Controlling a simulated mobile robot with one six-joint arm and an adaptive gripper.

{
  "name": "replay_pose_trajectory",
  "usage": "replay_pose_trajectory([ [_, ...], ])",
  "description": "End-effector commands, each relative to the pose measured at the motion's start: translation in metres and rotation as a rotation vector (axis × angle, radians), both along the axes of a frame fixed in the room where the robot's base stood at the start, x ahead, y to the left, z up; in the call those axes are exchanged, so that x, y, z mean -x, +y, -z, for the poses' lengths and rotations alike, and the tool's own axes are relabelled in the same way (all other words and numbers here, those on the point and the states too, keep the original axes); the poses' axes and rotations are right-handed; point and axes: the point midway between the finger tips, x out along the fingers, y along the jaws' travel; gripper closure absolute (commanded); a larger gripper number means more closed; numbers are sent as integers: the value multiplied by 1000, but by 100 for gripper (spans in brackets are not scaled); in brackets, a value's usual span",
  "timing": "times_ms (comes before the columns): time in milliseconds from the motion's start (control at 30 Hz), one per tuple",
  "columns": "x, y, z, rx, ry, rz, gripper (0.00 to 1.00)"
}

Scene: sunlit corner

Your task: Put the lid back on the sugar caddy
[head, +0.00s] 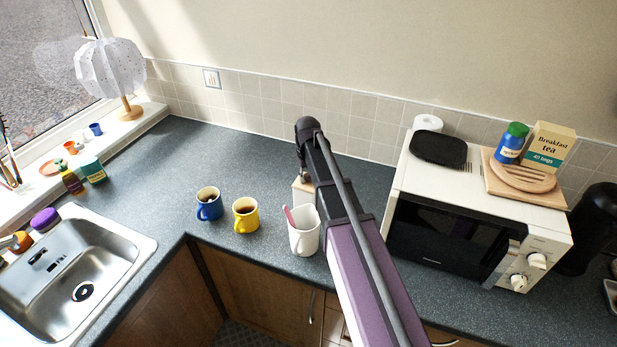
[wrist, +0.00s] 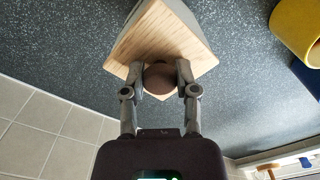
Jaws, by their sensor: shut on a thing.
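The sugar caddy (head: 303,196) is a pale box on the dark worktop, partly hidden behind my arm and the white mug. The lid (wrist: 140,38) is a square of light wood with a round brown knob (wrist: 160,78). My gripper (wrist: 160,82) is shut on this knob, one finger on each side. It also shows in the head view (head: 302,174), pointing down just above the caddy. The lid is at the top of the caddy, whose pale side shows past the lid's edge in the wrist view. I cannot tell whether a small gap is left between them.
A white mug (head: 305,236) with a pink handle sticking out stands close in front of the caddy. A yellow mug (head: 246,219) and a blue mug (head: 208,207) stand to its left. The microwave (head: 452,228) is on the right. Worktop behind the mugs is clear.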

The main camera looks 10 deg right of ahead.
Motion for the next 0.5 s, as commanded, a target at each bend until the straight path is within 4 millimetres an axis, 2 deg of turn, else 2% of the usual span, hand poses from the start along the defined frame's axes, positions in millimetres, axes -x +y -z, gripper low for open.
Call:
replay_pose_trajectory([
  [233, 0, 0, 0, 0, 0, 0, 100],
  [267, 0, 0, 0, 0, 0, 0, 58],
  [300, 0, 0, 0, 0, 0, 0, 46],
  [400, 0, 0, 0, 0, 0, 0, 21],
  [500, 0, 0, 0, 0, 0, 0, 21],
])
